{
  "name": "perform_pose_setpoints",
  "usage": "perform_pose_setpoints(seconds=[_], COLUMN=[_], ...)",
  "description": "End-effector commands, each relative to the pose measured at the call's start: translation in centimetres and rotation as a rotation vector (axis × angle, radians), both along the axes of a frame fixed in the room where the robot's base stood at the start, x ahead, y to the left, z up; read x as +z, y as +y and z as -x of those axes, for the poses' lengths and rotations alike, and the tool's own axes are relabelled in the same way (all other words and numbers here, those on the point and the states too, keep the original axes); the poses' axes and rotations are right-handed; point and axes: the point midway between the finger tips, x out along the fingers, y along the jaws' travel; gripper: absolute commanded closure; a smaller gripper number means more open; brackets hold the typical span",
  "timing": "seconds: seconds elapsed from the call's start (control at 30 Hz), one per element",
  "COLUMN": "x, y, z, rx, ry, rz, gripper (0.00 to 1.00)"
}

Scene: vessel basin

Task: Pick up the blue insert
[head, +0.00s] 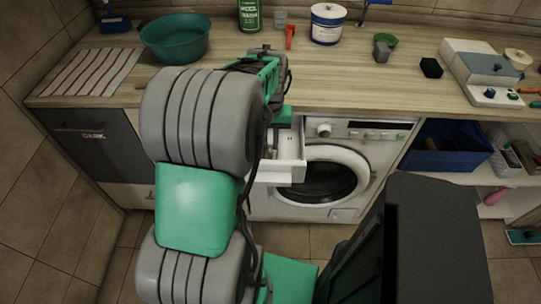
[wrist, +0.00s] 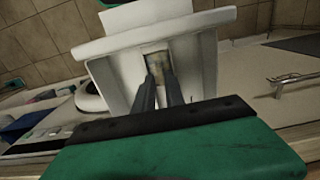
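I cannot make out a blue insert for certain in either view. A white drawer (head: 292,160) stands pulled out at the upper left of the washing machine (head: 348,130). It also fills the middle of the wrist view (wrist: 112,82). My gripper (wrist: 158,76) points into this drawer, its two dark fingers a small gap apart. A small brownish-grey patch (wrist: 157,61) shows at the fingertips; I cannot tell whether it is a held thing or part of the drawer.
The counter (head: 340,80) above holds a teal basin (head: 175,42), a striped cloth (head: 92,73), a white tub (head: 327,24) and a black cube (head: 431,68). A blue bin (head: 443,148) sits on the shelf at right. The machine's round door (head: 325,178) is just below the drawer.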

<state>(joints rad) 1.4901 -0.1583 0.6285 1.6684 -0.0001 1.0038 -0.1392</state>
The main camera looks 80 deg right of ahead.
Motion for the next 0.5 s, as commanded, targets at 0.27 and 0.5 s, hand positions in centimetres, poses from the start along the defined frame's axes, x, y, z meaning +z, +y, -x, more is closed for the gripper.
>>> perform_pose_setpoints(seconds=[0.27,0.5], x=[-3.8,-3.8], y=[0.0,-0.1], z=[0.0,0.0], rx=[0.001,0.001], ry=[0.000,0.000], rz=[0.000,0.001], gripper=[0.85,0.91])
